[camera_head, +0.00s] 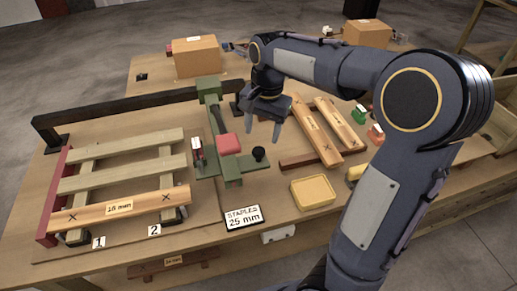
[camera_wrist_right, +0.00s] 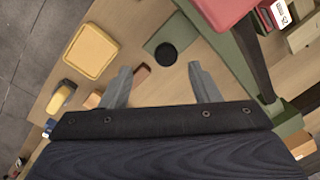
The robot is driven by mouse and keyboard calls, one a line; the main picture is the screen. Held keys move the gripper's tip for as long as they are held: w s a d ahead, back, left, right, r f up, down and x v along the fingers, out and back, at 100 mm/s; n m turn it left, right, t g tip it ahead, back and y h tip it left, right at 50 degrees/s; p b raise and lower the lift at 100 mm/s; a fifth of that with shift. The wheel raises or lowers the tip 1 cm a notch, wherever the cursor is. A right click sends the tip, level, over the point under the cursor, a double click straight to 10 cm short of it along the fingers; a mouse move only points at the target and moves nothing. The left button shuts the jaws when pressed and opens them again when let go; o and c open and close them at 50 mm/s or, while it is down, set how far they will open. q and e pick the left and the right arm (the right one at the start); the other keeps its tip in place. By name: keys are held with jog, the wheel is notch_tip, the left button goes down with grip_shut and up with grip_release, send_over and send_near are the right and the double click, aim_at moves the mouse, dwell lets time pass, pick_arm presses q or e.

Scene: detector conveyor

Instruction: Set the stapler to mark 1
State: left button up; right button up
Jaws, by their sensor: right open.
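A green bench device (camera_head: 231,170), which may be the stapler, has a dark lever, a red block (camera_head: 229,144) and a round black knob (camera_head: 258,154). Number card 1 (camera_head: 99,242) is at the front left of the slatted pallet (camera_head: 122,185), and card 2 (camera_head: 154,230) is to its right. My right gripper (camera_head: 263,131) is open and empty above and behind the knob. In the right wrist view the knob (camera_wrist_right: 165,53) shows between and beyond the open fingertips (camera_wrist_right: 159,68). My left gripper is out of view.
A small red and white item (camera_head: 197,151) is beside the device. A yellow tray (camera_head: 313,191) and a "STAPLES 25 mm" sign (camera_head: 243,217) are near the front edge. Wooden planks (camera_head: 317,133) lie at right. A cardboard box (camera_head: 196,57) stands behind.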

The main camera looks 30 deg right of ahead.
aim_at(258, 150)
jog(key=shift+w+f+m+h, duration=0.2)
jog(key=shift+w+f, duration=0.05)
jog(key=shift+w, duration=0.25)
jog(key=shift+w+f+m+h, duration=0.2)
jog(key=shift+w, duration=0.3)
notch_tip(258, 150, down, 8)
jog(key=shift+d+r, duration=0.1)
jog(key=shift+r, duration=0.15)
grip_shut()
